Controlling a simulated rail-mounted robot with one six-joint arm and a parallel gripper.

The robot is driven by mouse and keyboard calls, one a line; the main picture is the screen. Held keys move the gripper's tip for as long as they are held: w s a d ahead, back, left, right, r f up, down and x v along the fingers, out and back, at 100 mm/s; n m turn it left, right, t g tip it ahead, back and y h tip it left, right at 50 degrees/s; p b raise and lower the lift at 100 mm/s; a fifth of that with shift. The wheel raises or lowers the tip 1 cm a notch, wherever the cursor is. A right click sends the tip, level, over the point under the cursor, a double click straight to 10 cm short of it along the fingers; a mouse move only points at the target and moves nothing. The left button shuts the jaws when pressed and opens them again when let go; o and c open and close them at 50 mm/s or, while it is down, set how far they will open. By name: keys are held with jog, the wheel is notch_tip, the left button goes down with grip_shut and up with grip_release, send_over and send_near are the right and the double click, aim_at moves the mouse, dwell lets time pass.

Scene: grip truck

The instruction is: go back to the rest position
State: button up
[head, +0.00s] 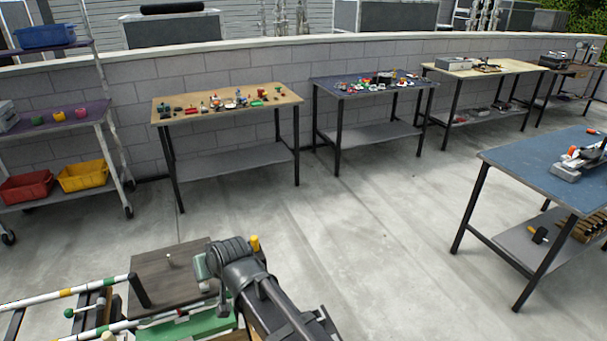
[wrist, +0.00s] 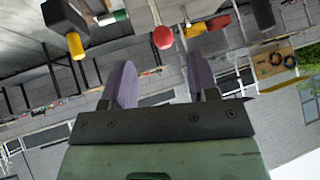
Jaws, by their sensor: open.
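My gripper (wrist: 162,80) shows in the wrist view with its two purple-grey fingers apart and nothing between them. A yellow-tipped dark handle (wrist: 75,45) is at the upper left of that view. In the head view my dark arm (head: 262,290) reaches over the bottom centre, beside a dark wooden board (head: 165,275). I cannot make out the fingers there.
A tan-topped table (head: 180,108) and a dark blue-topped table (head: 345,95) with small items stand along the block wall. A blue-topped table (head: 530,175) is at right. A shelf cart with a yellow bin (head: 82,177) and a red bin (head: 27,187) stands at left. The middle floor is clear.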

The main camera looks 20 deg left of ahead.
jog(key=w+d+f+m+g+h, duration=0.1)
jog(key=w+d+m+h, duration=0.1)
jog(key=d, duration=1.7)
jog(key=w+d+f+m+g+h, duration=0.1)
jog(key=d+f+m+h, duration=0.1)
jog(key=d, duration=1.7)
jog(key=w+d+f+m+g+h, duration=0.1)
jog(key=d+m, duration=0.5)
jog(key=d, duration=1.3)
jog(key=w+h, duration=0.1)
jog(key=h, duration=0.1)
jog(key=shift+w+d+f+h, duration=0.25)
jog(key=shift+w+d+h, duration=0.05)
jog(key=shift+w+h, duration=0.1)
